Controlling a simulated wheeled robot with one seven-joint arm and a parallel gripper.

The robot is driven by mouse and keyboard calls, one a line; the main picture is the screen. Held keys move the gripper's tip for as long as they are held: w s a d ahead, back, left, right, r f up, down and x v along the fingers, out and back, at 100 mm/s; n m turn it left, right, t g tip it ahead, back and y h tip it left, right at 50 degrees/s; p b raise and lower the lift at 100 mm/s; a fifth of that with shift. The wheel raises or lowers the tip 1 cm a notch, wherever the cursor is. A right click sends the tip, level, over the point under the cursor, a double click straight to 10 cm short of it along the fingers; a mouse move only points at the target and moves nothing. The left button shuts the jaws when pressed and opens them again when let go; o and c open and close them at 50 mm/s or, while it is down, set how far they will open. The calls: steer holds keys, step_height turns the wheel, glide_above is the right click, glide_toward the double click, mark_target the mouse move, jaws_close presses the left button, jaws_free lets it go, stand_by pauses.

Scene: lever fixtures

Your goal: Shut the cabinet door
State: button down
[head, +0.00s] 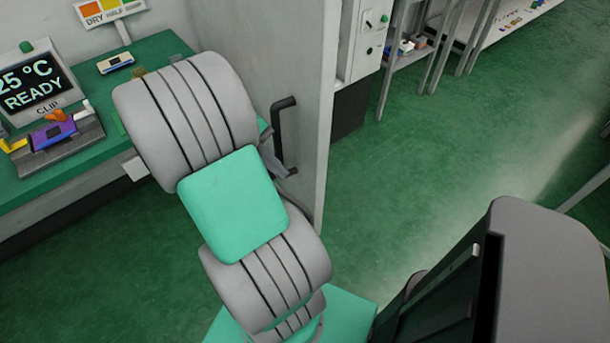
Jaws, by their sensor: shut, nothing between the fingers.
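The cabinet door (255,50) is a tall pale grey panel that stands out into the room at the centre, its free edge toward me. It looks open, though its hinge side is not clear. A black bar handle (281,135) sits on its left face near that edge. My gripper (287,172) is mostly hidden behind my own arm. Only its grey tip shows, close to the lower end of the handle. It is shut and holds nothing. I cannot tell whether it touches the handle or the door.
A green-topped bench (160,48) with a display (35,85), a clip fixture (60,140) and a small device (115,63) is on the left. A control panel (368,40) and a metal shelf (410,55) stand behind the door. The green floor (420,150) right of the door is clear.

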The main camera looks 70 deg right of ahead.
steer(key=s+d+f, duration=0.4)
steer(key=s, duration=0.1)
steer(key=shift+p, duration=0.3)
steer(key=shift+s, duration=0.15)
